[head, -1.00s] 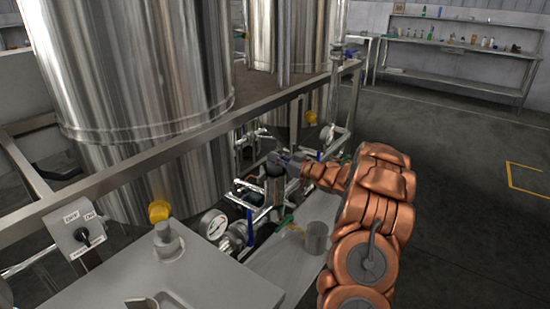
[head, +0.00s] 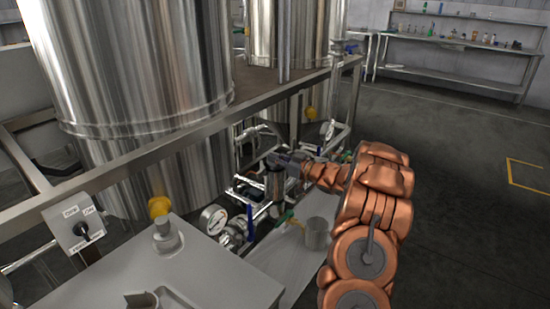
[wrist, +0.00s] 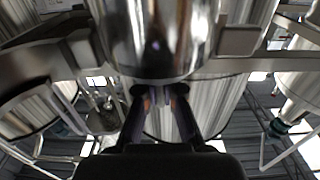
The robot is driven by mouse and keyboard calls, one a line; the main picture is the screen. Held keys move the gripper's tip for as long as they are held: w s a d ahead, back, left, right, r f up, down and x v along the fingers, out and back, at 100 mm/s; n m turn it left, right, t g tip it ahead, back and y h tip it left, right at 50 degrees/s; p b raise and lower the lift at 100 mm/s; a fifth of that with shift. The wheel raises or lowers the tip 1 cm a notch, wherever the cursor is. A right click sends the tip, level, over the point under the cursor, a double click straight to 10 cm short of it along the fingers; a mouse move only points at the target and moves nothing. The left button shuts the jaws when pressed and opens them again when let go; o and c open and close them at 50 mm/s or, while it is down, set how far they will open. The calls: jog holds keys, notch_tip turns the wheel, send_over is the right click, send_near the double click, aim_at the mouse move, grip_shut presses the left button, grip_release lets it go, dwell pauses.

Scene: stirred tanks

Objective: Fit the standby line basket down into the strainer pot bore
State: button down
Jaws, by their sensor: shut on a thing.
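My gripper (head: 280,160) reaches in among the pipework under the frame rail, at the far end of my copper-coloured arm. In the wrist view my gripper's two dark fingers (wrist: 160,105) are shut on a shiny metal round-walled thing (wrist: 155,45), which I take to be the basket. It fills the upper middle of that view. In the head view a dark grey cylinder (head: 275,187) shows just under the fingertips, amid the pipes. I cannot tell whether it is the held basket or the strainer pot. The pot's bore is not visible.
A grey open cup (head: 317,234) stands on the pale bench top (head: 285,262), right of the pipework. A pressure gauge (head: 213,219), a blue-handled valve (head: 249,222) and a green-yellow handle (head: 286,217) are close by. A steel frame rail (head: 180,140) runs above, before large tanks (head: 130,70).

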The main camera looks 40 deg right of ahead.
jog(key=shift+f+b, duration=0.3)
jog(key=shift+f, duration=0.65)
jog(key=c, duration=1.2)
grip_release()
jog(key=shift+c, duration=0.2)
jog(key=v, duration=1.2)
